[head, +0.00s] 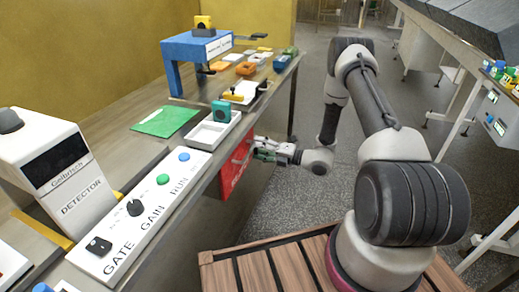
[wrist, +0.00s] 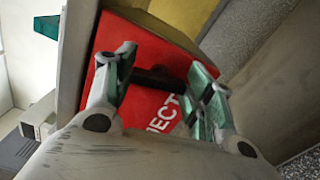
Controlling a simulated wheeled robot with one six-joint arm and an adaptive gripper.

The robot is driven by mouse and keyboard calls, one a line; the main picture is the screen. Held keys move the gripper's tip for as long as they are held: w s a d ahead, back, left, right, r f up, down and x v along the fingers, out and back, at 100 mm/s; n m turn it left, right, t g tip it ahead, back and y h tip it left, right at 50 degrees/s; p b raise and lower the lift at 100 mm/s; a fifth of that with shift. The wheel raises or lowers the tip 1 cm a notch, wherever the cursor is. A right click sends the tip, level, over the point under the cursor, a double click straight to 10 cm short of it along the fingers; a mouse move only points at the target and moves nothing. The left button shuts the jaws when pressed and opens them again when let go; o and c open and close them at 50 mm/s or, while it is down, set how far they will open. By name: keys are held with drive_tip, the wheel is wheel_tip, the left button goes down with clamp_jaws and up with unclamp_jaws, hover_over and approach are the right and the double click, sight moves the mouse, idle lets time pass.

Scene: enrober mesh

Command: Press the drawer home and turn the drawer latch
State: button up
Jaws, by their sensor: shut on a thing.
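The red drawer front (head: 233,172) is under the bench edge, below the white tray. In the wrist view the red front (wrist: 140,62) carries white lettering, partly hidden, of which "JECT" is readable. A dark bar (wrist: 157,77) stands out from this front; I cannot tell whether it is the drawer's handle or the latch. My gripper (head: 257,150) is at the drawer front, with its green-padded fingers (wrist: 160,78) on either side of the bar and shut on it. Whether the drawer sits flush is not clear.
The bench bears a white control panel (head: 130,218) with GATE, GAIN and RUN controls, a detector box (head: 50,170), a green sheet (head: 165,121) and a blue stand (head: 185,50). Open grey floor (head: 290,195) lies right of the bench. Another bench (head: 455,45) stands far right.

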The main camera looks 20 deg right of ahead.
drive_tip(key=shift+f+m, duration=0.1)
drive_tip(key=shift+m, duration=0.5)
drive_tip(key=o, duration=1)
drive_tip(key=shift+d, duration=0.1)
drive_tip(key=v, duration=1.2)
